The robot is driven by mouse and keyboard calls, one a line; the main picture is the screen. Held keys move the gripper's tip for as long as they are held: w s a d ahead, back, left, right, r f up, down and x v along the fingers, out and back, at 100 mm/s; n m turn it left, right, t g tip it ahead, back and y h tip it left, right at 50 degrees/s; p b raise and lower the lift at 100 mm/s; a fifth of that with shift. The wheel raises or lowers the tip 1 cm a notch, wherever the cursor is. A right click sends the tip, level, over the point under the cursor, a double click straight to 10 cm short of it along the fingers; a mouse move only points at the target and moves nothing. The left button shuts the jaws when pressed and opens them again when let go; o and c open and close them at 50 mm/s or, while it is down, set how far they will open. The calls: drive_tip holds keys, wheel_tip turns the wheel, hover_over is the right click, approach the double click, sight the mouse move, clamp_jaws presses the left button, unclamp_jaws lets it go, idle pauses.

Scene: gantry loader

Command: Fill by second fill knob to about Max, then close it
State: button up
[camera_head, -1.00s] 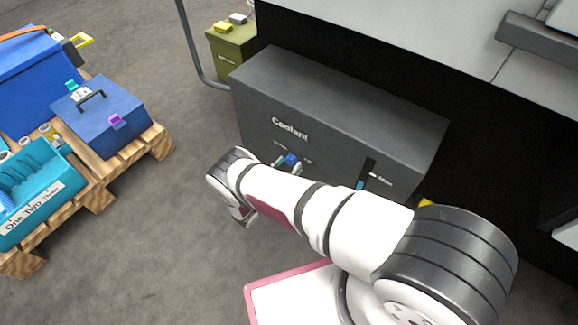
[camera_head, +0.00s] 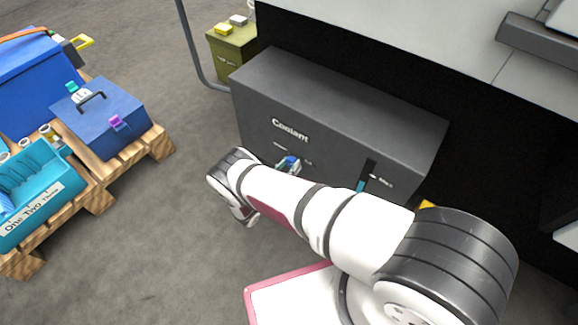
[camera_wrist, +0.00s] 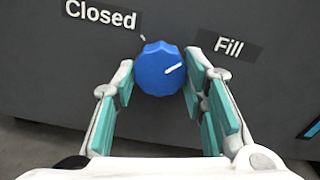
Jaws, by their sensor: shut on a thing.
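A blue knob (camera_wrist: 160,71) sits on the front of the dark grey Coolant tank (camera_head: 330,105). In the wrist view its white pointer line aims up and right, toward the Fill label (camera_wrist: 229,46) and away from the Closed label (camera_wrist: 100,14). My gripper (camera_wrist: 160,84) is shut on the knob, with a teal-padded finger at each side. In the head view the knob (camera_head: 292,161) is partly hidden by my gripper. The level gauge (camera_head: 364,176) is a dark vertical slot with blue-cyan liquid low in it and a white marker (camera_head: 377,176) beside it; the marker's text is too small to read.
A pallet (camera_head: 158,142) with blue boxes and a teal crate (camera_head: 40,190) stands at the left. An olive bin (camera_head: 232,45) and a grey pipe (camera_head: 190,45) are behind the tank's left end. Grey floor is clear between pallet and tank.

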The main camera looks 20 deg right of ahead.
drive_tip(key=n, duration=0.8)
drive_tip(key=shift+r+n, duration=0.1)
drive_tip(key=shift+n, duration=0.3)
drive_tip(key=n, duration=0.4)
drive_tip(key=shift+s+n, duration=0.1)
drive_tip(key=shift+n, duration=0.2)
drive_tip(key=shift+r+n, duration=0.1)
drive_tip(key=shift+n, duration=1.8)
drive_tip(key=o, duration=1.2)
drive_tip(key=shift+c, duration=0.2)
drive_tip(key=v, duration=1.2)
